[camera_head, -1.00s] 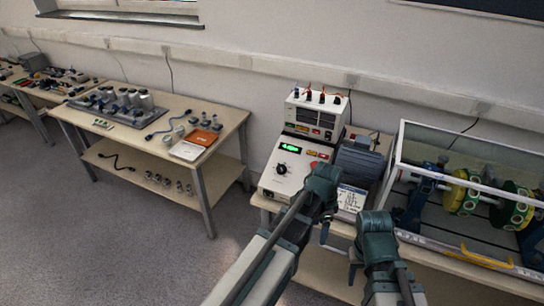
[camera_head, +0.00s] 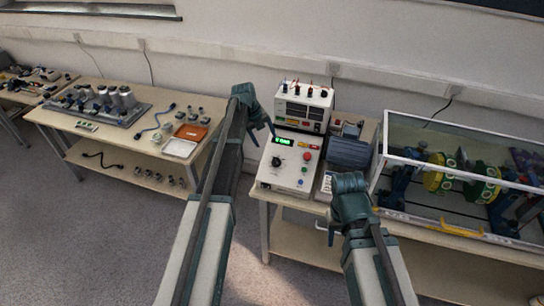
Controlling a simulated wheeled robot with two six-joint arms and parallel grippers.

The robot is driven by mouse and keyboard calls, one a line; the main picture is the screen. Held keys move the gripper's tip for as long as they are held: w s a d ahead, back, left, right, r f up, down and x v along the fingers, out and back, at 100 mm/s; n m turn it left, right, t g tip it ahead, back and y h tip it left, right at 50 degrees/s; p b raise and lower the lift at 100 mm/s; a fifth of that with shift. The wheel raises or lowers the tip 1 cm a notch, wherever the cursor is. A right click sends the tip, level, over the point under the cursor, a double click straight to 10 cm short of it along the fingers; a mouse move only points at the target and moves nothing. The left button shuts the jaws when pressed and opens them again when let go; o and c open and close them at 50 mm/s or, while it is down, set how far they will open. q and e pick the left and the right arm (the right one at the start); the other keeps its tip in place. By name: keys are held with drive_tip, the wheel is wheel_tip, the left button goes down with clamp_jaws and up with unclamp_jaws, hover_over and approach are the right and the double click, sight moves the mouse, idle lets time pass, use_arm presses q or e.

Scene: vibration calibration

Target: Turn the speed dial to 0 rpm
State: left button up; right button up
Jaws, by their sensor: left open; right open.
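The white control box (camera_head: 291,180) stands on the bench and has a black speed dial (camera_head: 277,161) on its sloped front. A green lit display (camera_head: 284,141) sits above the dial; its digits are too small to read surely. My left gripper (camera_head: 264,130) is raised by the left edge of the box, above and left of the dial, open and apart from it. My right gripper (camera_head: 331,232) is open and empty, pointing down in front of the bench edge, below and right of the box.
A white meter unit (camera_head: 304,105) with several cables stands behind the box. A grey motor (camera_head: 349,151) is to its right. A glass-sided case (camera_head: 399,160) with yellow and green discs fills the right. Another table (camera_head: 94,147) with equipment stands at the left.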

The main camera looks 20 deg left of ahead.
sight(275, 160)
use_arm(q)
drive_tip(key=b+x, duration=1.3)
drive_tip(key=x, duration=0.1)
drive_tip(key=shift+s+a, duration=0.1)
drive_tip(key=shift+s, duration=0.05)
clamp_jaws()
idle(0.4)
